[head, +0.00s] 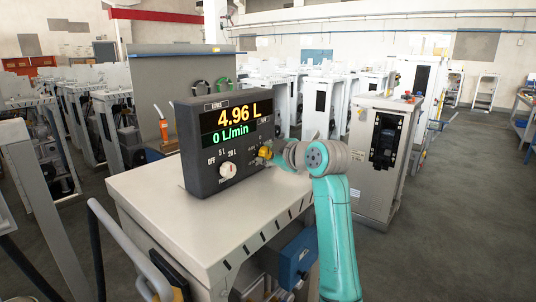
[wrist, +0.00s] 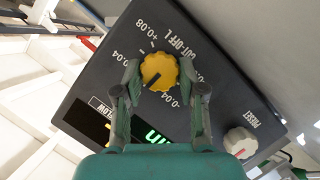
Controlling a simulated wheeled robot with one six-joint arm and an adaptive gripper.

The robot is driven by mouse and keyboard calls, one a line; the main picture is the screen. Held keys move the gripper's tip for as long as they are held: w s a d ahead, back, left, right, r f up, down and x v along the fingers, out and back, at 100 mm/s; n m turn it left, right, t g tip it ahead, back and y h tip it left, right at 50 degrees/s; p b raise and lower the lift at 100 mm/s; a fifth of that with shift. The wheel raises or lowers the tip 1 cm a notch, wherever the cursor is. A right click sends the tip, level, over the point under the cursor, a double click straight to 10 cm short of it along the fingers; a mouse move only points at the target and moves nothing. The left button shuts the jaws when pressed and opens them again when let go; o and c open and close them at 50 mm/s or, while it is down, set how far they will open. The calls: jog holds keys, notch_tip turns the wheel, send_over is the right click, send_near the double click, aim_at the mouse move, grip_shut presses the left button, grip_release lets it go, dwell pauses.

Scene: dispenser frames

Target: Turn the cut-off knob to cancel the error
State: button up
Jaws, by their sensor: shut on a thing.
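The yellow cut-off knob (wrist: 159,70) sits on the dark face of the dispenser box (head: 190,151). My gripper (wrist: 160,76) is shut on this knob, one finger on each side of it. The knob's dark mark points down and left in the wrist view. Printed values, including +0.08, 0.04 and -0.04, ring the knob. In the head view the knob (head: 265,152) shows at the panel's right, with my gripper (head: 274,156) against it and partly hiding that corner. The display (head: 236,120) reads 4.96 L in yellow and 0 L/min in green.
A white preset knob (head: 228,170) is on the same panel, left of the yellow knob; it also shows in the wrist view (wrist: 240,142). The box stands on a pale cabinet top (head: 150,190). A grey cabinet (head: 376,170) stands to the right, with floor between.

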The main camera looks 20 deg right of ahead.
jog(key=m+g+y, duration=0.1)
jog(key=m, duration=0.1)
jog(key=m+g+y, duration=0.1)
jog(key=m, duration=0.1)
jog(key=shift+w+d+m, duration=0.1)
jog(key=shift+d+m, duration=0.1)
jog(key=shift+m, duration=0.1)
jog(key=m+g+y, duration=0.1)
jog(key=m+y, duration=0.1)
jog(key=m, duration=0.1)
jog(key=shift+w+d+g, duration=0.1)
jog(key=shift+g, duration=0.3)
dwell(0.4)
jog(key=o, duration=1.1)
jog(key=shift+o, duration=0.2)
